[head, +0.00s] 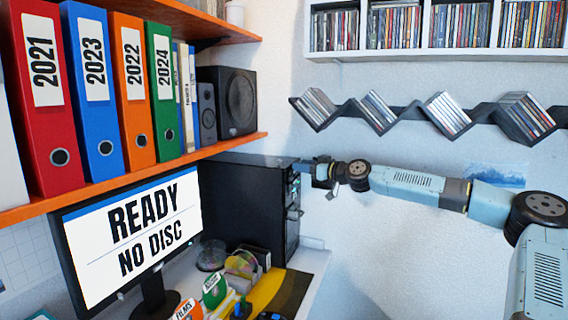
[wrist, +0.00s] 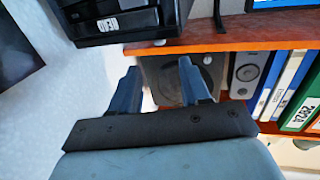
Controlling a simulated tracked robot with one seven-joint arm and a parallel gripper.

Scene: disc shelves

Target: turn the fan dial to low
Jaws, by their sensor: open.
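The black computer tower (head: 245,205) stands on the desk under the orange shelf. Its narrow front face (head: 293,215) faces right and carries small fittings and lit spots. I cannot pick out the fan dial or its setting; it is too small or hidden. My gripper (head: 309,167) is at the upper front edge of the tower in the head view and partly covers that face. In the wrist view my gripper (wrist: 158,70) is open, with nothing between its fingers. That view is upside down, with part of the tower (wrist: 115,22) at the top, beyond the fingertips.
The orange shelf (head: 225,150) runs above the tower and holds binders (head: 85,90) and a black speaker (head: 238,100). A monitor (head: 130,240) reads "READY NO DISC". Discs (head: 243,264) lie on the desk. A zigzag disc shelf (head: 410,112) hangs on the wall above my arm.

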